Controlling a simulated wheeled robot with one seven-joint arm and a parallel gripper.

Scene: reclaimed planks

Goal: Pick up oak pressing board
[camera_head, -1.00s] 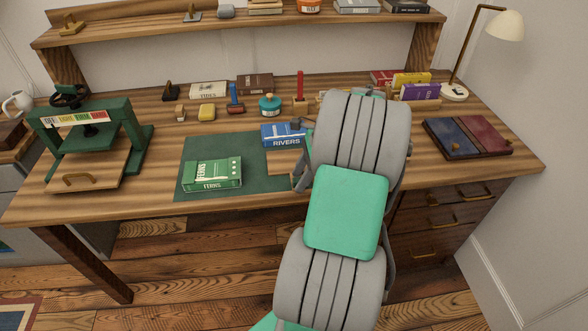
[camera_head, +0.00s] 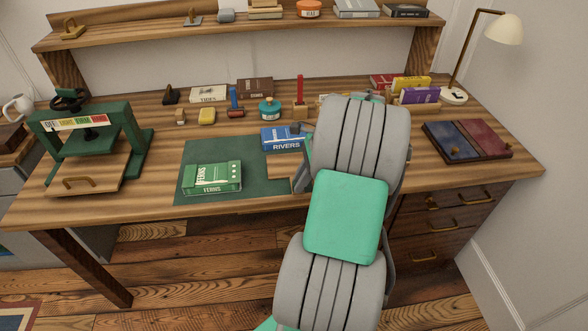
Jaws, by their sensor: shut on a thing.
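A pale wooden board, which looks like the oak pressing board (camera_head: 279,164), shows just below the blue RIVERS book (camera_head: 282,138), at the right part of the green mat. My gripper (camera_head: 300,177) is at the board's right side, mostly hidden behind my own arm. It is shut on the board. The arm hides the board's right part, and I cannot tell whether the board is clear of the mat.
The green mat (camera_head: 230,162) bears a green FERNS book (camera_head: 212,177). A green press (camera_head: 92,140) stands at the left. A blue and red board (camera_head: 467,139) lies at the right, with a lamp (camera_head: 500,27) behind. Small tools and books line the back.

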